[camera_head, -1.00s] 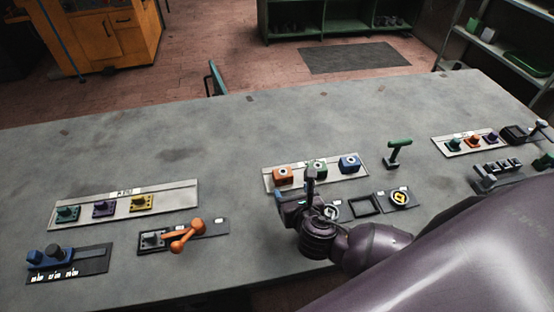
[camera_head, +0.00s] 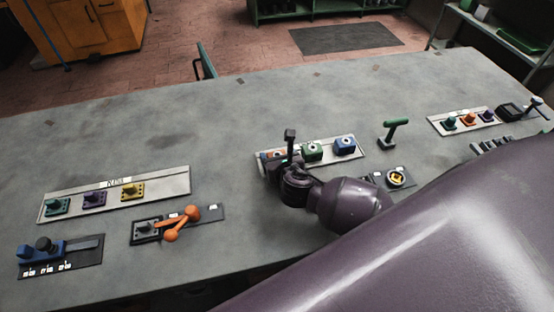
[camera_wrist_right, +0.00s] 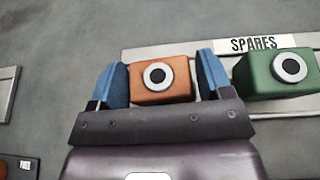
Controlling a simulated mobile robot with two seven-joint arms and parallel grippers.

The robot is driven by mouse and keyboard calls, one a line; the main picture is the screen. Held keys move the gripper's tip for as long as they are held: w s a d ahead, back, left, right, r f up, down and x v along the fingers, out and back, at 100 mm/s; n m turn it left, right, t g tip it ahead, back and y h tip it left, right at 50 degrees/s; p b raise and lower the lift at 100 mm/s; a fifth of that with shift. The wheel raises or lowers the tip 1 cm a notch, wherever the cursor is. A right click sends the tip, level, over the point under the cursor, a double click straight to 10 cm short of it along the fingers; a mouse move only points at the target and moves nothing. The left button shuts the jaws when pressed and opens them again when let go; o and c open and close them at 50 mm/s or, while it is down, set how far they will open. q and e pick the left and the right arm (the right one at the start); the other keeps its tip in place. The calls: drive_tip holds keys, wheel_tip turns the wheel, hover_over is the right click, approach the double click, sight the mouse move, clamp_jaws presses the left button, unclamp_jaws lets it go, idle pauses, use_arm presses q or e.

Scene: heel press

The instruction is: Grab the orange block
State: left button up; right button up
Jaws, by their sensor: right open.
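The orange block (camera_wrist_right: 146,84), with a white and black ring on its face, sits on the spares tray (camera_wrist_right: 205,50). In the right wrist view it lies between the two blue fingers of my right gripper (camera_wrist_right: 162,76), which is open, with a gap at each side. In the head view the right gripper (camera_head: 284,157) covers most of the orange block, and only a bit of orange (camera_head: 271,154) shows beside it. I cannot tell how deep the block is between the fingers. My left gripper is not in view.
A green block (camera_head: 312,150) and a blue block (camera_head: 344,146) stand to the right on the same tray. An orange-handled fixture (camera_head: 180,222) and a tray of colored pieces (camera_head: 162,176) lie left. The table's far middle is clear.

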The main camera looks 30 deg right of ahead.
drive_tip(key=shift+w+d+f, duration=0.15)
drive_tip(key=shift+w+f, duration=0.1)
drive_tip(key=shift+w, duration=0.35)
drive_tip(key=shift+c, duration=0.3)
drive_tip(key=c, duration=0.8)
drive_tip(key=shift+o, duration=0.2)
drive_tip(key=shift+r, duration=0.1)
